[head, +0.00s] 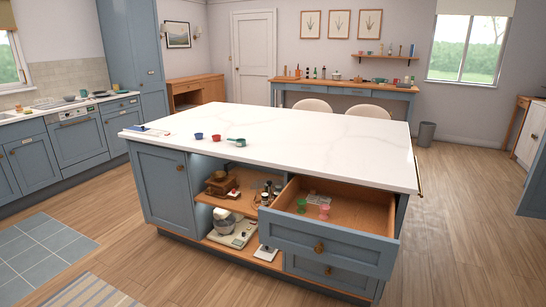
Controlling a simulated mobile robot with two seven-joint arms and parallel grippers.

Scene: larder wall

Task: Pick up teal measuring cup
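A teal measuring cup (240,142) sits on the white top of the kitchen island (320,150), left of the middle, with its handle pointing left. A red cup (216,137) and a blue cup (198,136) sit in a loose row to its left. Neither of my grippers shows in the head view.
The island's upper right drawer (340,238) is pulled out, holding a green cup (302,204) and a pink cup (324,211). Open shelves beside it hold a mixer (222,218) and a scale (240,236). A flat item (146,130) lies at the left corner. Most of the top is clear.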

